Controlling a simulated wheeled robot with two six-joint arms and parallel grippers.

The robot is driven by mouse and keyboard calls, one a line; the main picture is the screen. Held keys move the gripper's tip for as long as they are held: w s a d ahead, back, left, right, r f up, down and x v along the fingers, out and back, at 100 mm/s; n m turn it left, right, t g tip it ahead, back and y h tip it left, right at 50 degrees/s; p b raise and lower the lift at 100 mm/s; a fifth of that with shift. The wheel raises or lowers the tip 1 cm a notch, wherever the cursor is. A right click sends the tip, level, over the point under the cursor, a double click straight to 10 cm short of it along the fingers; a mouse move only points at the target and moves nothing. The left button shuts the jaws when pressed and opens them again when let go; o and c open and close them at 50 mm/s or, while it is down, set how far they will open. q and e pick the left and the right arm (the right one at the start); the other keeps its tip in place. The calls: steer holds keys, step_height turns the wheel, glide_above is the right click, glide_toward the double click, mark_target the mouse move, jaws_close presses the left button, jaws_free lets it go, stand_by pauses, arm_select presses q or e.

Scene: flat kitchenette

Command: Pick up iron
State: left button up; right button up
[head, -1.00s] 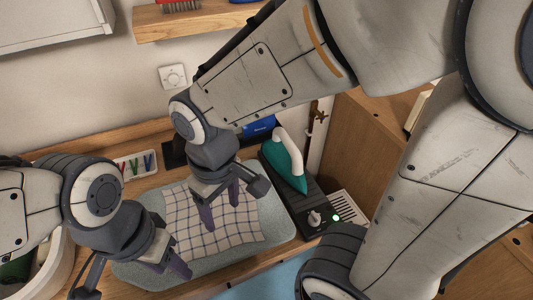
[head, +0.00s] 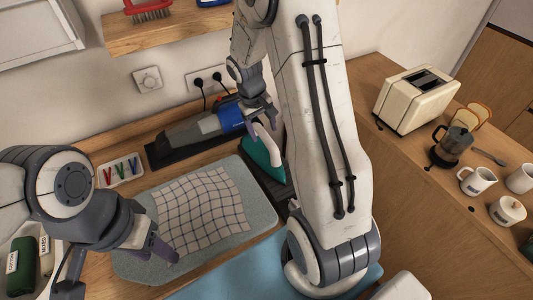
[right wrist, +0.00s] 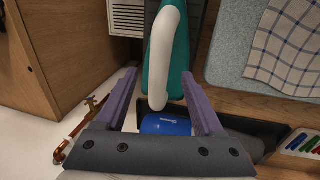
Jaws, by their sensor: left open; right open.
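The iron has a teal body (head: 258,157) and a white handle (head: 268,141). It stands on a dark base right of the ironing pad, partly hidden by my right arm. My right gripper (head: 262,106) is open just above the handle. In the right wrist view, the white handle (right wrist: 165,52) lies between the spread purple fingers of my right gripper (right wrist: 160,76), with the teal body (right wrist: 182,60) behind it. I cannot tell whether the fingers touch the handle. My left gripper (head: 160,252) is open and empty over the pad's front left.
A checked cloth (head: 200,205) lies on the grey pad (head: 262,212). A blue and grey handheld vacuum (head: 195,130) lies close behind the iron. A marker tray (head: 120,171) is at the left. A toaster (head: 417,98), coffee pot (head: 452,145) and cups stand on the right counter.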

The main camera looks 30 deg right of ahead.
mark_target(266, 136)
steer(key=shift+s+d+f+p, duration=0.1)
steer(key=shift+s+f+p, duration=0.05)
steer(key=shift+f+p, duration=0.2)
steer(key=f, duration=0.1)
steer(key=f+p, duration=0.1)
steer(key=f, duration=0.1)
steer(key=shift+d+f, duration=0.3)
steer(key=shift+d, duration=0.1)
steer(key=shift+f, duration=0.3)
jaws_close()
steer(key=shift+r, duration=0.1)
stand_by(0.4)
